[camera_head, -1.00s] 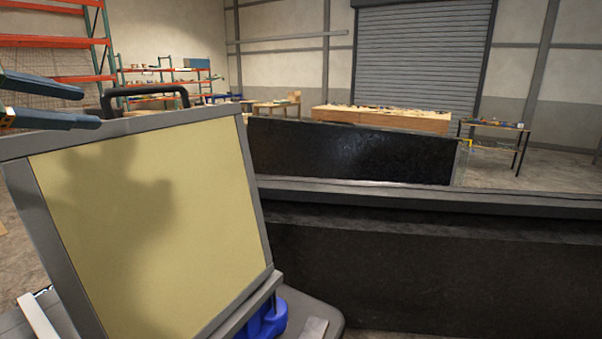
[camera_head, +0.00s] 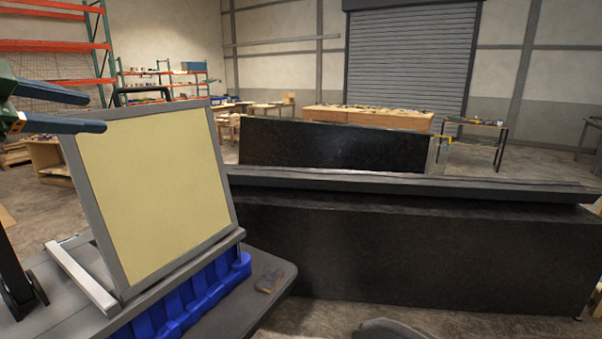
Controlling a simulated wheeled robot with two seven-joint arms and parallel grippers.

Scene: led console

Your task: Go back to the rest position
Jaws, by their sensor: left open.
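My left gripper (camera_head: 98,112) comes in at the left edge, near the upper left corner of a pale yellow panel (camera_head: 155,190) in a grey frame. Its two dark fingers are spread apart, with nothing visible between them. The upper finger shows against the shelving, and the lower one overlaps the panel's top edge in the picture. I cannot tell whether it touches the panel. My right gripper is out of view.
A small brownish item (camera_head: 270,280) lies near the table's right end. A long black counter (camera_head: 400,250) stands to the right. Floor shows between them.

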